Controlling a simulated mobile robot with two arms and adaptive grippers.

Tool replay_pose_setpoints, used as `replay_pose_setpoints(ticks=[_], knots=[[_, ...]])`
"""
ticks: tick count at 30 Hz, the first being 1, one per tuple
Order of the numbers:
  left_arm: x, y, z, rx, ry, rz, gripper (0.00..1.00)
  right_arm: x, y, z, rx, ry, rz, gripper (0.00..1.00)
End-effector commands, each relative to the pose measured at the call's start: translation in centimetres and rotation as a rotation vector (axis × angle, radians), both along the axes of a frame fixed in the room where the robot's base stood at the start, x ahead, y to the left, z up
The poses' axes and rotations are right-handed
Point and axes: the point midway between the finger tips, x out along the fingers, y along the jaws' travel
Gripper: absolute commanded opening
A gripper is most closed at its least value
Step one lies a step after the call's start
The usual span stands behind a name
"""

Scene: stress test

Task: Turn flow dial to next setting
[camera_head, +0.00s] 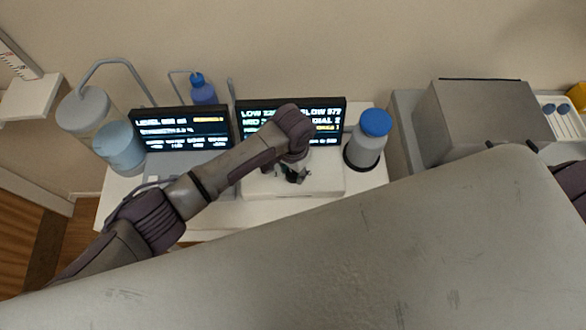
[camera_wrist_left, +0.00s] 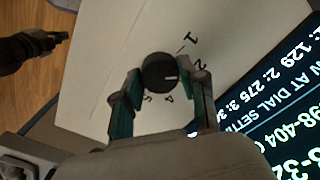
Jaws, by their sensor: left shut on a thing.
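The mark points to the picture's right. Numerals 1, 2, 4 and 5 show around the knob; a finger covers the stretch between 2 and 4. My left gripper (camera_wrist_left: 161,83) has one finger on each side of the knob and is shut on it. In the head view, my left gripper (camera_head: 293,173) is over the white box (camera_head: 262,186), and the arm hides the dial. My right gripper (camera_wrist_left: 52,40) shows small and dark at the wrist view's left.
A lit screen (camera_head: 330,107) stands behind the box, another screen (camera_head: 185,128) to its left. A blue-capped bottle (camera_head: 366,145) stands close at the right, clear jars (camera_head: 119,147) at the left. A grey box (camera_head: 480,120) is further right. A large grey surface fills the foreground.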

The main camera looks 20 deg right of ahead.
Motion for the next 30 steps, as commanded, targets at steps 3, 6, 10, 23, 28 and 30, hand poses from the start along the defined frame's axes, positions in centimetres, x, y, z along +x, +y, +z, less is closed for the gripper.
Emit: replay_pose_setpoints(ticks=[3,6,10,23,28,30], knots=[[0.1,-0.1,0.1,-0.003,-0.003,-0.001,0.57,0.0,0.0,0.0,0.000,0.000,0.000,0.00],[0.1,-0.1,0.1,-0.002,-0.003,-0.001,0.67,0.0,-0.1,0.0,-0.001,0.000,0.001,0.00],[0.0,0.0,0.1,-0.002,-0.001,-0.001,0.67,0.0,-0.1,0.0,-0.001,0.000,0.001,0.00],[0.1,-0.1,4.1,-0.005,-0.003,-0.004,0.67,0.0,-0.2,0.0,-0.002,0.000,0.001,0.00],[0.1,-0.1,7.8,-0.004,-0.004,-0.003,0.67,0.0,-0.1,0.0,-0.001,0.000,0.001,0.00],[0.1,-0.1,9.1,-0.004,-0.004,-0.003,0.67,0.0,-0.1,0.0,-0.001,0.000,0.001,0.00]])
